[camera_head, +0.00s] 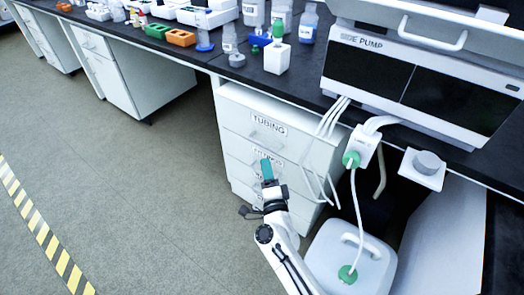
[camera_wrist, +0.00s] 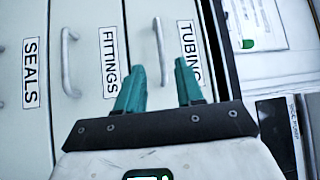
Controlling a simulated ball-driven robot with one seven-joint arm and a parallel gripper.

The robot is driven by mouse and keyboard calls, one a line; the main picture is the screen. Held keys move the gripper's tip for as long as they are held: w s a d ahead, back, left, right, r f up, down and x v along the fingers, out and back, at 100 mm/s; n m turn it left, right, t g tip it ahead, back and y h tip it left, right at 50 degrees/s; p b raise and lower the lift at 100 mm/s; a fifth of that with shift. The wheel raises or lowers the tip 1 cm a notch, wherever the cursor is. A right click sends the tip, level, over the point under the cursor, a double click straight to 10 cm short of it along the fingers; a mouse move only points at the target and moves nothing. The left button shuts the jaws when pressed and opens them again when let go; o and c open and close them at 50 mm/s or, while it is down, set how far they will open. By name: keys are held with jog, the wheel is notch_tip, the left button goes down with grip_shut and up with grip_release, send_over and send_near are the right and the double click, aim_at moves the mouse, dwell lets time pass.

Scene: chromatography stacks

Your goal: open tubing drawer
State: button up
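The tubing drawer (camera_head: 240,117) is the top drawer of the white cabinet in the head view, and its front looks flush with the cabinet. In the wrist view, turned sideways, its TUBING label (camera_wrist: 189,50) and grey bar handle (camera_wrist: 159,45) are at upper right. My gripper (camera_head: 266,162) has teal fingers and is in front of the fittings drawer area, just below the tubing handle in the head view. In the wrist view my gripper (camera_wrist: 163,68) is open and empty.
The fittings drawer handle (camera_wrist: 70,62) and SEALS label (camera_wrist: 31,72) are to the left in the wrist view. White tubes (camera_head: 328,125) hang beside the cabinet's right edge. A white container (camera_head: 350,262) stands on the floor at right. The floor (camera_head: 150,190) at left is clear.

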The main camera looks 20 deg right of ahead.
jog(key=b+x, duration=0.2)
jog(key=x, duration=0.6)
jog(key=shift+w+b, duration=0.3)
grip_shut()
